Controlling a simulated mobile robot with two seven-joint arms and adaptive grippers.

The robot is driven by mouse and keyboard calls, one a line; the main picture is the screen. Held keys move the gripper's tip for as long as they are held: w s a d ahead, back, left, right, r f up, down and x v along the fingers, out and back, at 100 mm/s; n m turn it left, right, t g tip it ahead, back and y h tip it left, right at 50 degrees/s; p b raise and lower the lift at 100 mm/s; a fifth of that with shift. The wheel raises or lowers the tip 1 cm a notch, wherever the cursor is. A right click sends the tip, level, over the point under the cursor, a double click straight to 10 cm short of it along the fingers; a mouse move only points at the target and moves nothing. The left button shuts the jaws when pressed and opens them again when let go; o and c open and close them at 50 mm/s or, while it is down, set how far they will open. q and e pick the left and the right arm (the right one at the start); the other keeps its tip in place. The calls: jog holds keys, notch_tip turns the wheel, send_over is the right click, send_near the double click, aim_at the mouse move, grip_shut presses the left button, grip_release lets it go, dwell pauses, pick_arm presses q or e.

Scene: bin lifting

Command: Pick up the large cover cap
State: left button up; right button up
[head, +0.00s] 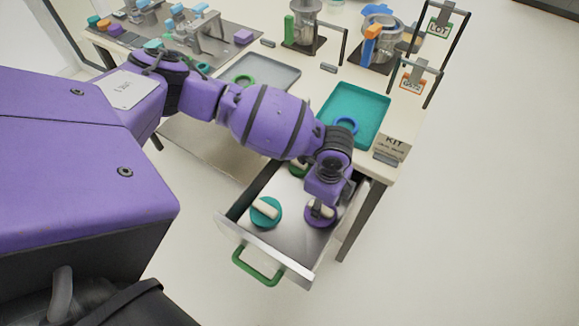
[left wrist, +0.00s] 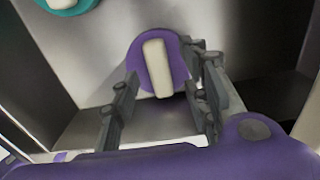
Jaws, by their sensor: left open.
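A round purple cap (head: 313,222) with a cream bar handle lies in the open drawer (head: 238,212); it also shows in the left wrist view (left wrist: 176,60). A similar teal cap (head: 272,222) with a cream handle lies to its left in the drawer. A green cap (head: 298,171) is partly hidden farther back. Which is the large one, I cannot tell for sure. My left gripper (head: 321,207) points down over the purple cap. In the left wrist view its fingers (left wrist: 162,78) are open, with the purple cap's handle between them in the picture. Contact cannot be told. My right gripper is not in view.
The drawer has metal walls and a green front handle (head: 257,269). The table above holds a teal tray (head: 367,108) with a blue ring (head: 346,124), a grey tray (head: 284,78) and a KIT sign (head: 393,145). The floor to the right is clear.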

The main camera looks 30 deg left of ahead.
pick_arm(q)
jog(key=shift+f, duration=0.65)
grip_shut()
jog(key=shift+w+r, duration=0.1)
